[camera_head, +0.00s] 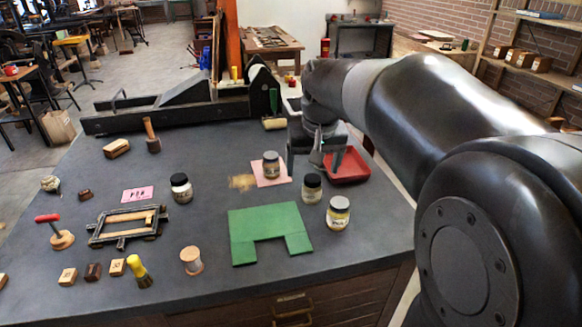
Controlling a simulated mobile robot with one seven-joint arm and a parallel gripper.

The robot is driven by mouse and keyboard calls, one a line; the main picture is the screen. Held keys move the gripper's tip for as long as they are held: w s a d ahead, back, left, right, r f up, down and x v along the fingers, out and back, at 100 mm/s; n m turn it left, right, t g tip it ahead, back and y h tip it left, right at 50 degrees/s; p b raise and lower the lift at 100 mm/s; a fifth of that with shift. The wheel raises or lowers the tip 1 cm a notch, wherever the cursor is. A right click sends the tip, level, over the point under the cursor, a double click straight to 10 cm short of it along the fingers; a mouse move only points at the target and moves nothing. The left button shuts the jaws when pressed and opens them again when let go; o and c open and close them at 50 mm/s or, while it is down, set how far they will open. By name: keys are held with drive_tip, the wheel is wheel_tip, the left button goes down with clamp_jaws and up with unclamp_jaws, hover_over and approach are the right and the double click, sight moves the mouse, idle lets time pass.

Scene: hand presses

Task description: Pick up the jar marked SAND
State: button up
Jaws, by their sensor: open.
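One jar (271,166) stands on a pink sheet beside a patch of tan powder. A second jar (312,189) stands right of it, and a third jar (338,214), with yellowish contents, is nearer the front. A fourth jar (181,189) stands to the left. The labels are too small to read surely, so I cannot tell which is marked SAND. My gripper (327,157) is open and empty, above the back right of the table, just behind the second jar.
A red tray (349,170) lies beneath and beside my gripper. A green mat (243,222) lies in front of the jars. A press frame (128,226), stamp blocks, a yellow brush (139,272) and a spool (191,261) occupy the left. A large press (180,105) lines the back.

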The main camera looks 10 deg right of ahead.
drive_tip(key=w+d+f+g, duration=0.1)
drive_tip(key=w+d+f, duration=0.15)
drive_tip(key=w, duration=0.55)
drive_tip(key=g, duration=0.2)
hover_over(313, 178)
drive_tip(key=shift+m, duration=0.4)
drive_tip(key=f, duration=0.7)
drive_tip(key=shift+a, duration=0.3)
drive_tip(key=f, duration=1)
drive_tip(key=shift+d+f, duration=0.2)
drive_tip(key=shift+f, duration=0.2)
drive_tip(key=shift+r, duration=0.1)
drive_tip(key=c, duration=1.2)
